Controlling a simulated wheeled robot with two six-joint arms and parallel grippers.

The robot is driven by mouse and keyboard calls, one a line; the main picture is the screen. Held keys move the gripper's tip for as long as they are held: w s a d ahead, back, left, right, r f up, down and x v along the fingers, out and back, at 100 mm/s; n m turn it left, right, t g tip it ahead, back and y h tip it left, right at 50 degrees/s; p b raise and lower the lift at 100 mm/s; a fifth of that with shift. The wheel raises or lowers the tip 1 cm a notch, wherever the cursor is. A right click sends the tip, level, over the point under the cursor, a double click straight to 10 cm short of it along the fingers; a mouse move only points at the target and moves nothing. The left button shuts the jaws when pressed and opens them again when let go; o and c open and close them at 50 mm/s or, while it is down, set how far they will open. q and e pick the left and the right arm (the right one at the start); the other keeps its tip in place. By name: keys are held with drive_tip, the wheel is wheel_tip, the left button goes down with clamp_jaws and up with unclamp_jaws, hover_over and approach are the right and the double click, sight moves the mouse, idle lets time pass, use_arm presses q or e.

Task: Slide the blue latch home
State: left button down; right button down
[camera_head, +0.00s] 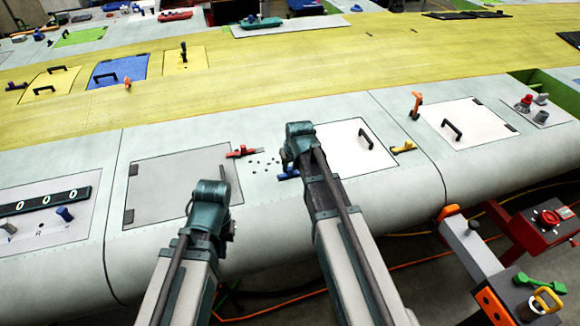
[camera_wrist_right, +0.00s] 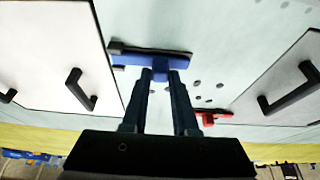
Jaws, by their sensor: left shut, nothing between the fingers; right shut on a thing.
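The blue latch (camera_wrist_right: 172,58) is a flat bar on the pale wing skin, and a small dark block (camera_wrist_right: 116,47) is at its left end in the right wrist view. In the head view only a bit of the blue latch (camera_head: 285,175) shows beside my right arm. My right gripper (camera_wrist_right: 160,75) is shut on the latch's knob, between the two fingertips. In the head view my right wrist hides most of this grip. My left gripper (camera_head: 222,180) is shut and empty, apart from the latch, low in front of the grey panel; its fingertips are mostly hidden.
A red latch (camera_head: 242,152) and several small dark holes (camera_head: 262,161) lie close to the blue latch. A white panel with a black handle (camera_head: 365,139) and a yellow latch (camera_head: 403,148) are to the right. A grey panel (camera_head: 165,190) is to the left.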

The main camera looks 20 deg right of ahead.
idle(0.6)
drive_tip(key=d, duration=0.4)
drive_tip(key=shift+w+a, duration=0.1)
drive_tip(key=c, duration=0.7)
unclamp_jaws()
drive_tip(key=shift+d, duration=0.2)
drive_tip(key=shift+a, duration=0.1)
drive_tip(key=shift+r, duration=0.15)
